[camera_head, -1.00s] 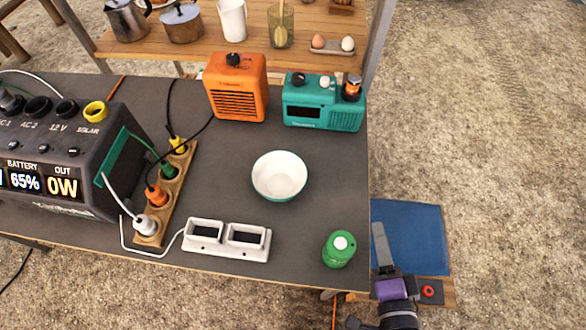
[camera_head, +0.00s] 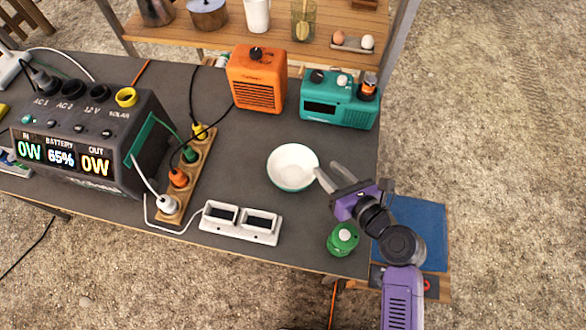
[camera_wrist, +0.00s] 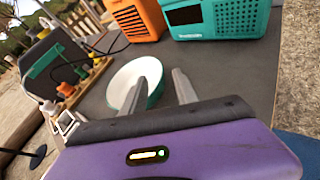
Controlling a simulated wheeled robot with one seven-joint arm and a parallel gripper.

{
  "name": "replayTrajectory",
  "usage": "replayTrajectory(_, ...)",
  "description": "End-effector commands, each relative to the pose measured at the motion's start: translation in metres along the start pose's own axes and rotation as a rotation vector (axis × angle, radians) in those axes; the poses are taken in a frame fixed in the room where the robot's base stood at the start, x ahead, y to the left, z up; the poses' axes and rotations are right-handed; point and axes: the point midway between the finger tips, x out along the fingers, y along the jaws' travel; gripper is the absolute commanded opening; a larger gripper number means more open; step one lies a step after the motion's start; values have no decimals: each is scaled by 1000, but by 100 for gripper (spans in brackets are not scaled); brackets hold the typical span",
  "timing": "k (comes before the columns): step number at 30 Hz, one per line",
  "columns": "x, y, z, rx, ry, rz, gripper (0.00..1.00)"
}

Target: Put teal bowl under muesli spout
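The teal bowl (camera_head: 293,186), white inside, stands upright on the dark table; it also shows in the wrist view (camera_wrist: 124,90). My gripper (camera_head: 327,170) is open, with its two fingers apart just right of the bowl. In the wrist view, the left finger of my gripper (camera_wrist: 164,68) overlaps the bowl's right side, and the other finger is farther right. I cannot tell whether a finger touches the rim. No muesli spout can be made out in either view.
An orange box (camera_head: 256,80) and a teal radio (camera_head: 338,100) stand behind the bowl. A green canister (camera_head: 342,239) is at the front right edge. A white twin-socket block (camera_head: 240,222), a power strip (camera_head: 187,172) and a power station (camera_head: 95,140) lie left.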

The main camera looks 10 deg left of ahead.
Motion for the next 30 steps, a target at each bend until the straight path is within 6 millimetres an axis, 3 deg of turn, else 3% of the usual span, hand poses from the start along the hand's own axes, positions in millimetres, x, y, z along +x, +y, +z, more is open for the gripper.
replayTrajectory(11, 28, 4, -2, 70, 10, 21, 36)
replayTrajectory(21, 71, 1, -4, 68, 10, 21, 36)
replayTrajectory(30, 77, 1, -3, 68, 9, 19, 36)
